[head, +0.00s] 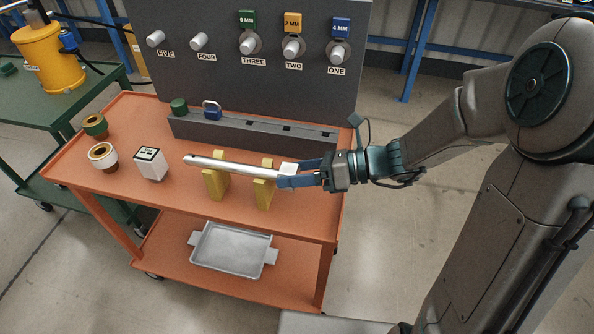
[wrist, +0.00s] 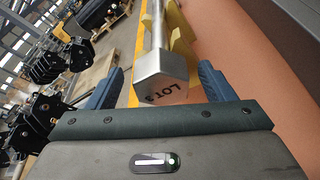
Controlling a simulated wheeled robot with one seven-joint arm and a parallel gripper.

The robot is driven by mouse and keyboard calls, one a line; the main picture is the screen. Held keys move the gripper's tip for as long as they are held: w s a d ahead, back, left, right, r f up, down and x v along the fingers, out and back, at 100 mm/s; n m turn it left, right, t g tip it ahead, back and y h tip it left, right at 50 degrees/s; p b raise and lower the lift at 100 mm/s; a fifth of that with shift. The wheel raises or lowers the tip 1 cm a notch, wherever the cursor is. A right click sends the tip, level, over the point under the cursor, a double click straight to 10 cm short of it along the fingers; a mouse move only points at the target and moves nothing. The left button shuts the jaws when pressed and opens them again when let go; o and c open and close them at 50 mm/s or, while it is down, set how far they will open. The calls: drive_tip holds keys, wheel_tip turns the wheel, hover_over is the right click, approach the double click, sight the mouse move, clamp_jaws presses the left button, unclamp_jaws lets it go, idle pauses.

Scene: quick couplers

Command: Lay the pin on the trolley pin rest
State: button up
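The pin (head: 235,167) is a silver rod with a pale six-sided head. It lies level across the two yellow uprights of the pin rest (head: 215,182) on the orange trolley, and looks seated in their notches. Its head (wrist: 160,85), with dark lettering that looks like "LOT", faces me in the wrist view. My gripper (head: 290,175) is at the head end, right of the rest. In the wrist view, my gripper (wrist: 160,78) has one finger on each side of the head, with visible gaps, so it is open. The rod's far end is out of the wrist view.
A grey panel (head: 190,80) with numbered pegs and coloured tags stands behind. A dark ledge (head: 240,133) holds a green cap (head: 179,106) and a blue padlock (head: 212,111). A white box (head: 150,164) and two ringed couplers (head: 103,157) stand left. A tray (head: 232,250) is below.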

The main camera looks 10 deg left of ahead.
drive_tip(key=shift+f, duration=0.1)
drive_tip(key=p+v, duration=0.2)
drive_tip(key=v, duration=1.1)
drive_tip(key=shift+d, duration=0.4)
drive_tip(key=shift+w, duration=0.1)
drive_tip(key=s+d+r+n+t+h+p, duration=0.2)
drive_tip(key=s+d+r+n+h+p, duration=0.2)
drive_tip(key=n+h, duration=0.3)
drive_tip(key=s+d+r+n+t+h+p, duration=0.1)
drive_tip(key=s+d+r+n+h+p, duration=0.3)
drive_tip(key=n, duration=1.2)
wheel_tip(320, 180, up, 3)
drive_tip(key=s+h+p, duration=0.1)
drive_tip(key=h+p, duration=0.1)
drive_tip(key=h, duration=0.2)
drive_tip(key=shift+d+t, duration=0.25)
drive_tip(key=shift+t, duration=0.15)
